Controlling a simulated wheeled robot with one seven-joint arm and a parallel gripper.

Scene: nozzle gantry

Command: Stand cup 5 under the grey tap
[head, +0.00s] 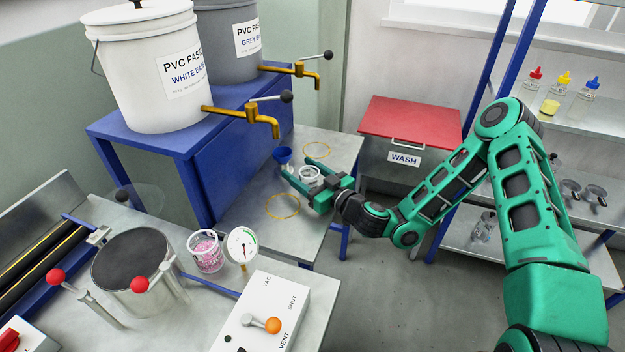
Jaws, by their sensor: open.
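The grey tap (308,73) is a brass spout with a black-knobbed lever, on the grey bucket (233,62) marked grey base. A yellow ring (317,150) lies on the steel table at the back, below it. A small white cup (309,177) stands between the fingers of my gripper (297,166), short of that ring. The fingers are open around it; whether they touch it I cannot tell. No number can be read on the cup, so I cannot confirm that it is cup 5. My gripper partly hides its lower part.
A second yellow ring (282,206) lies nearer, below the white bucket's tap (262,117). A cup of pink bits (206,251) stands by the gauge. A red-lidded wash bin (407,122) stands right.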

